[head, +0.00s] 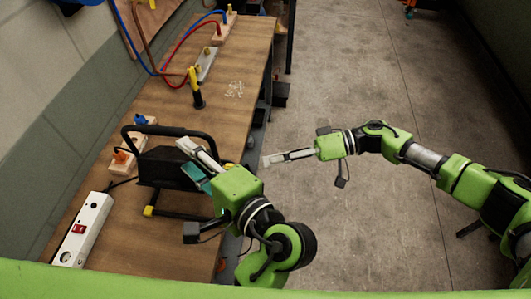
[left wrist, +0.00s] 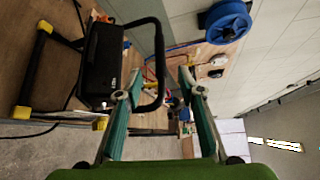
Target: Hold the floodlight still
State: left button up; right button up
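The floodlight (head: 160,167) stands on the workbench in the head view, a black lamp with a tubular frame and yellow feet. It shows turned on its side in the left wrist view (left wrist: 102,65). My left gripper (head: 187,156) is at the right side of the floodlight. In the left wrist view its two teal fingers (left wrist: 153,86) are wide apart. The black handle bar of the frame shows between the fingertips; I cannot tell whether it touches them. My right gripper (head: 266,160) is over the floor, clear of the bench, seen edge-on with nothing visible in it.
A white power strip (head: 83,229) with a red switch lies at the near left of the workbench (head: 180,233). Wooden socket blocks, a yellow-and-black tool (head: 197,90) and red and blue cables lie farther back. The floor (head: 340,95) right of the bench is mostly clear.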

aim_at(163, 134)
pick_arm(q)
jog(key=x, duration=1.4)
pick_arm(e)
jog(key=shift+s, duration=0.1)
pick_arm(q)
jog(key=shift+c, duration=0.4)
jog(key=shift+d, duration=0.1)
grip_shut()
pick_arm(e)
jog(key=o, duration=0.4)
jog(key=shift+o, duration=0.2)
